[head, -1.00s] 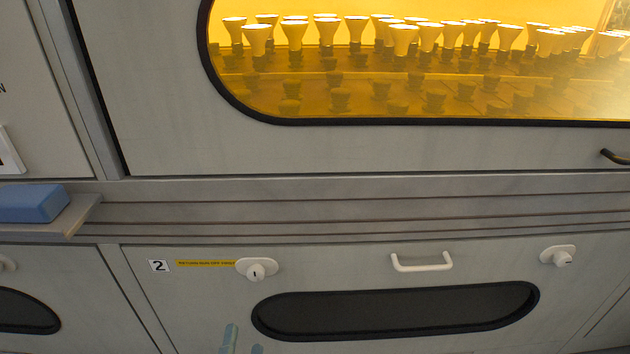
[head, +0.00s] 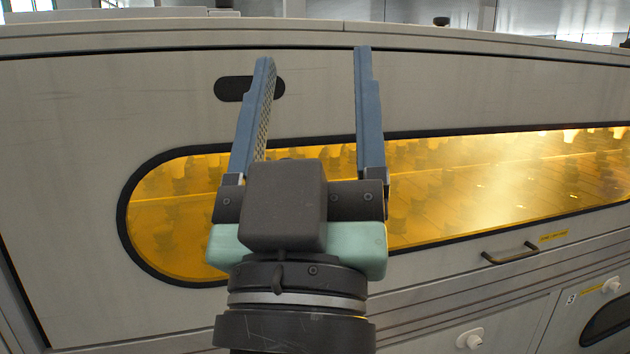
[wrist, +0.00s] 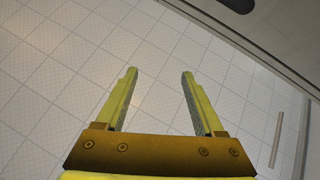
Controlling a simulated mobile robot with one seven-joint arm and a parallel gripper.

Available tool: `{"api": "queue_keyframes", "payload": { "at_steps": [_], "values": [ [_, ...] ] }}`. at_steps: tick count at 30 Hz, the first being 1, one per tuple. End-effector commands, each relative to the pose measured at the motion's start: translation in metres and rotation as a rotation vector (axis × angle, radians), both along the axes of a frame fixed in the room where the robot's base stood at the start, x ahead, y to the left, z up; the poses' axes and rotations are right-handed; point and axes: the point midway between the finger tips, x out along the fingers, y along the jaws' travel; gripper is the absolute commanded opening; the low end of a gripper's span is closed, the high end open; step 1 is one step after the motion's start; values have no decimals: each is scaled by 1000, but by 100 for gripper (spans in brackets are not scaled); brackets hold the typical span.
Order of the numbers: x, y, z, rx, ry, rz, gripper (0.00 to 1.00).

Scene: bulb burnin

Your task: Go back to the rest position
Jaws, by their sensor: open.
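My gripper (head: 314,58) is raised in front of the large grey cabinet (head: 120,110) in the head view. Its two blue-grey fingers point up and stand wide apart, with nothing between them. In the wrist view my gripper (wrist: 159,75) is also open and empty, and its fingers look yellow. Behind them is a pale tiled surface (wrist: 60,50).
The cabinet's long amber window (head: 480,190) glows, with dim bulb shapes inside. A dark handle (head: 510,254) sits below it. Lower right is a panel with a white latch (head: 470,339) and another latch (head: 611,285). A dark oval slot (head: 249,89) is behind the fingers.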

Motion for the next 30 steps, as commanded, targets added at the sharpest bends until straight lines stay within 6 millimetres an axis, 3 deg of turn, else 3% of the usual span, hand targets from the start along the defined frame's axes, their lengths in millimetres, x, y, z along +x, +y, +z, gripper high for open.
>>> {"api": "queue_keyframes", "payload": {
  "at_steps": [1,4,11,30],
  "values": [
    [-16,-3,35,45,-55,58,70],
    [-39,-4,78,106,-119,166,70],
    [-34,-3,134,100,-103,158,70],
    [-33,-2,331,97,-102,156,70]
  ]
}}
